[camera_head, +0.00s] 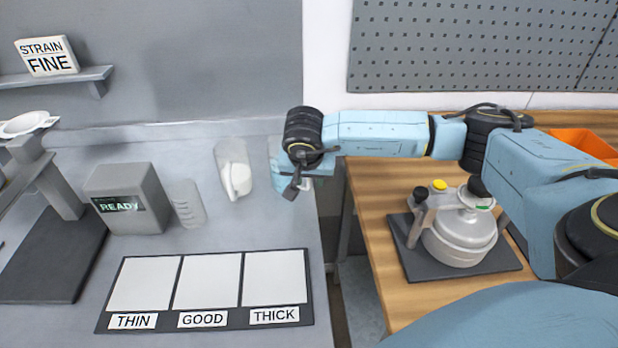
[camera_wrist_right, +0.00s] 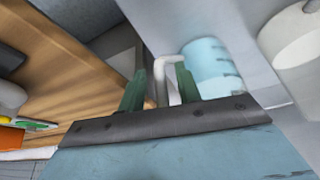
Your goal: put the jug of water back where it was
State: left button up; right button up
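The water jug is a pale blue, clear cylinder with marks and a light, bent handle. It shows in the right wrist view as the jug (camera_wrist_right: 212,65), with its handle between my right gripper's (camera_wrist_right: 160,85) two green fingers. Whether both fingers press on the handle I cannot tell. In the head view my right gripper (camera_head: 291,190) is over the right edge of the grey counter, and it and the wrist hide most of the jug. Whether the jug's base touches the counter is hidden. My left gripper is not in view.
A clear jug with white contents (camera_head: 236,178) stands just left of my right gripper. A grey READY box (camera_head: 125,198), a small clear beaker (camera_head: 187,204) and a THIN/GOOD/THICK board (camera_head: 205,318) are on the counter. A lidded pot (camera_head: 460,240) stands on the wooden bench, beyond a gap.

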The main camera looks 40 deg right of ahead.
jog(key=shift+a+r, duration=0.1)
jog(key=shift+r, duration=0.4)
jog(key=v, duration=1.1)
jog(key=shift+s, duration=0.15)
